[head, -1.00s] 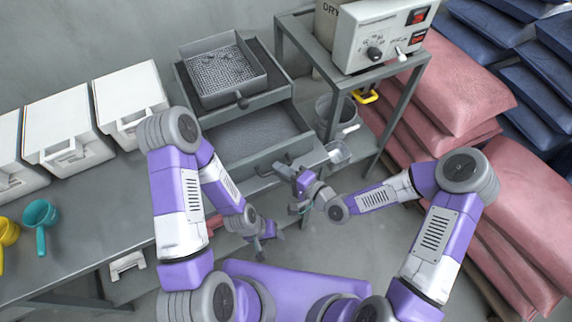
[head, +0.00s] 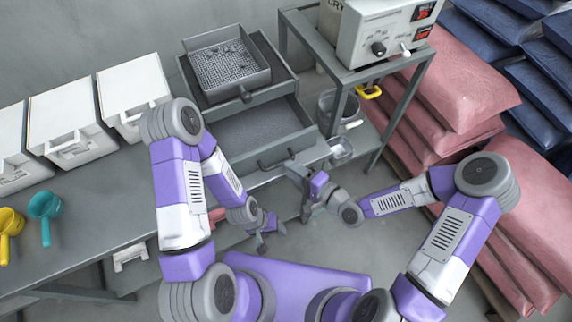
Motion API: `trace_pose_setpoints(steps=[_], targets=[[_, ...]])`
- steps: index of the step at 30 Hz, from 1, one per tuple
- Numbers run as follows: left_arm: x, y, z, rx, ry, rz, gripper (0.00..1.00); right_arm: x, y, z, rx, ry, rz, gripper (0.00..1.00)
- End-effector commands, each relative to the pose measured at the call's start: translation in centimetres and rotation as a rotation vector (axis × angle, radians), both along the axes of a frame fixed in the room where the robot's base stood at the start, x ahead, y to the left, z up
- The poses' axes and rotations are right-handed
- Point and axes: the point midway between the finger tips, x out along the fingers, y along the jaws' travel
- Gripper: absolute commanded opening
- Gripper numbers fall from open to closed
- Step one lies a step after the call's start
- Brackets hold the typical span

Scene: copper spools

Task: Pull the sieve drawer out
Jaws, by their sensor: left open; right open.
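A grey metal drawer unit stands on the bench at the back. Its upper level holds a square sieve tray (head: 228,66) with a mesh floor and dark bits on it; a dark knob (head: 246,95) is at its front. Below it, a wider grey drawer (head: 255,132) shows its speckled interior and a bar handle (head: 277,160) on its front. My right gripper (head: 299,184) is open, just right of and below that handle, apart from it as far as I can tell. My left gripper (head: 268,238) is open and empty, lower down in front of the bench.
White lidded boxes (head: 70,112) and teal (head: 45,212) and yellow (head: 9,225) scoops are on the bench at left. A metal stand (head: 379,128) with a control box (head: 385,35) is right of the drawers. Pink sacks (head: 450,90) are stacked at right.

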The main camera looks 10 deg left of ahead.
Motion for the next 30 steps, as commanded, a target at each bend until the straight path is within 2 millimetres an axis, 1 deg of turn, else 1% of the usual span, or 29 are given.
trace_pose_setpoints(steps=[1, 3, 9, 27, 29, 30], targets=[[0.0, 0.0, 0.3, 0.0, 0.0, 0.0, 0.58, -0.4, -0.9, 0.2, 0.0, 0.002, -0.004, 0.4], [0.0, 0.0, 0.4, 0.0, 0.0, 0.0, 0.58, -0.9, -1.8, 0.5, -0.001, 0.001, -0.004, 0.4], [0.0, 0.0, 0.7, 0.0, 0.0, 0.0, 0.58, -1.9, -3.2, 0.7, -0.001, 0.0, -0.002, 0.4], [0.0, 0.0, 0.6, 0.0, 0.0, 0.0, 0.58, -2.0, -3.3, 0.7, -0.002, 0.0, 0.0, 0.4], [0.0, 0.0, 0.6, 0.0, 0.0, 0.0, 0.58, -2.0, -3.4, 0.1, -0.024, 0.006, 0.0, 0.4], [0.0, 0.0, 0.6, 0.0, 0.0, 0.0, 0.58, -2.1, -3.5, -0.6, -0.054, 0.012, 0.0, 0.4]])
